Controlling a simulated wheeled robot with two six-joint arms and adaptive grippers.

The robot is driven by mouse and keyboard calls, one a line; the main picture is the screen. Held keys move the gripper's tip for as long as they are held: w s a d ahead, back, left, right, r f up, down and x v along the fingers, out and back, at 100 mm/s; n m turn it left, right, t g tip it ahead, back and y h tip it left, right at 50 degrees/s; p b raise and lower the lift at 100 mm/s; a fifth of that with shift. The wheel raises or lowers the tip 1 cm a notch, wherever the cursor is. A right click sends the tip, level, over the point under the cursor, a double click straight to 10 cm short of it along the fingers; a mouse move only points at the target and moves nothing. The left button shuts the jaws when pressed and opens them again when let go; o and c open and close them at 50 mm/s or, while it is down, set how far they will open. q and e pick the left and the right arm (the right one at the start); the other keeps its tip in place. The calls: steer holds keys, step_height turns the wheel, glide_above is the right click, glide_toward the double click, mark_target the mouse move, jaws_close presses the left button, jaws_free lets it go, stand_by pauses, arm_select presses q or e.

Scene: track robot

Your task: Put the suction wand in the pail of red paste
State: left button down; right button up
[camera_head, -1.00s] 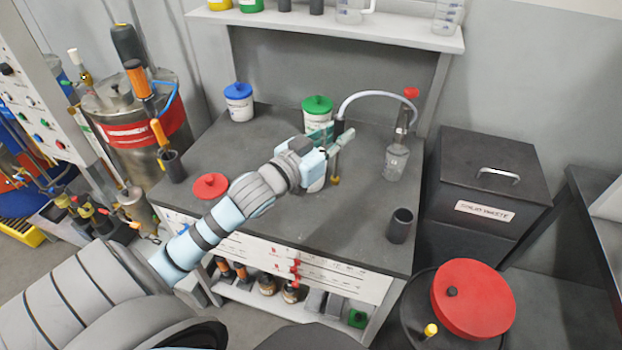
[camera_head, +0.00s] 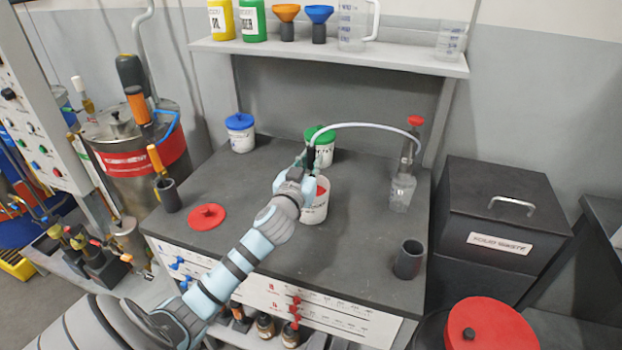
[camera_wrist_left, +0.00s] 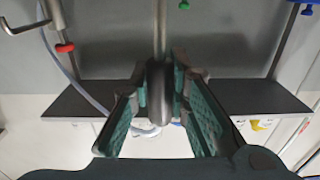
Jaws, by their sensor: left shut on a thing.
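The suction wand's dark handle (camera_head: 311,157) stands about upright in my left gripper (camera_head: 307,168), at the middle of the bench. In the left wrist view the fingers (camera_wrist_left: 164,95) are shut around the black handle (camera_wrist_left: 158,92), and a metal tube (camera_wrist_left: 160,32) extends from it. A pale hose arches from the wand to a red-topped clear bottle. The white pail of red paste (camera_head: 314,212) stands open just below and right of the gripper, partly covered by it. The wand's lower end is hidden; I cannot tell whether it is inside the pail. My right gripper is out of view.
A red lid (camera_head: 207,217) lies on the bench (camera_head: 350,250), left of the pail. The clear bottle (camera_head: 402,190) and a dark cup (camera_head: 409,259) stand at right. Green-lidded (camera_head: 326,150) and blue-lidded (camera_head: 240,132) pails stand behind. A shelf (camera_head: 330,54) overhangs the back.

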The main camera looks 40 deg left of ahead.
mark_target(311, 173)
arm_select(q)
step_height(311, 173, down, 3)
steer(key=shift+s+f+b, duration=0.1)
steer(key=shift+f+b, duration=0.05)
steer(key=shift+b, duration=0.35)
steer(key=c, duration=1.5)
jaws_free()
steer(key=shift+c, duration=0.2)
steer(key=v, duration=1.2)
